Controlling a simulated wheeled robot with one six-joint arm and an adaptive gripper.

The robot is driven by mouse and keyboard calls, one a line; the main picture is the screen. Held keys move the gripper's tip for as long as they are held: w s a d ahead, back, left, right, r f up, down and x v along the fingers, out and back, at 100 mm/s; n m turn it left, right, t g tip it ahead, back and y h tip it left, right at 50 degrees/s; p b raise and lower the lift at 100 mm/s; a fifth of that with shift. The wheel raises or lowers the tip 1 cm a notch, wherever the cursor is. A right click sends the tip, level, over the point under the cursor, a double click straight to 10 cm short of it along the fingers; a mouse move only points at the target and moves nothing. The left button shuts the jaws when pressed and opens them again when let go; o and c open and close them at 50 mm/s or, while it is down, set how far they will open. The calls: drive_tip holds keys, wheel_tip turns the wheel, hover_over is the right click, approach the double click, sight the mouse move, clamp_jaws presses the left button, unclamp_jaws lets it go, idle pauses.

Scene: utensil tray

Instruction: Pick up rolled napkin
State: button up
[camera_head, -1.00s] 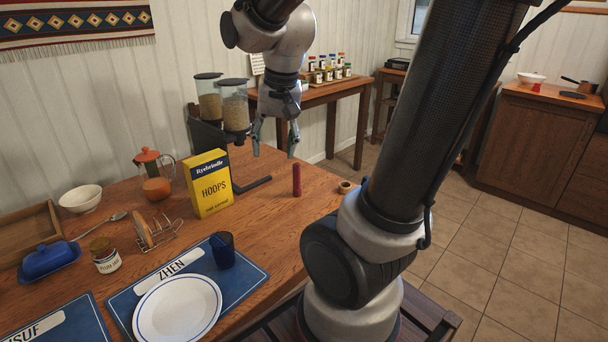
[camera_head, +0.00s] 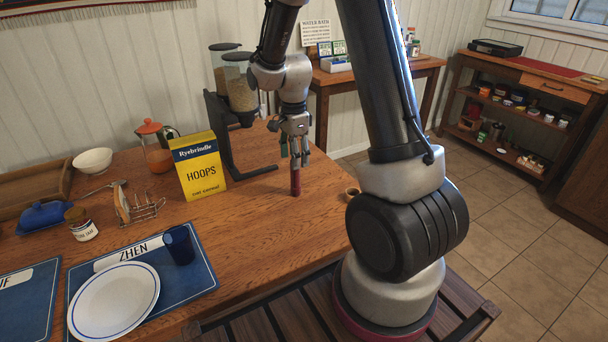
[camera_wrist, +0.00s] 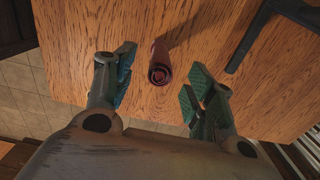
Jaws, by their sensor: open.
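The rolled napkin (camera_head: 296,184) is a dark red roll standing upright on the wooden table near its far right edge. My gripper (camera_head: 300,160) is just above it in the head view, and its fingers overlap the napkin's top there. In the wrist view, the napkin (camera_wrist: 160,68) shows its spiral end, lying between the directions of the two open fingers and a little beyond their tips. My gripper (camera_wrist: 157,85) is open with green pads, and nothing is between its fingers. I cannot tell any contact with the napkin.
A yellow cereal box (camera_head: 200,168) and a cereal dispenser (camera_head: 225,130) with a dark base stand left of the napkin. A blue cup (camera_head: 179,245) and white plate (camera_head: 113,300) are nearer. The table between is clear.

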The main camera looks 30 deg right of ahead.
sight(295, 175)
wheel_tip(295, 175, down, 8)
drive_tip(key=shift+r, duration=0.2)
drive_tip(key=c, duration=1.1)
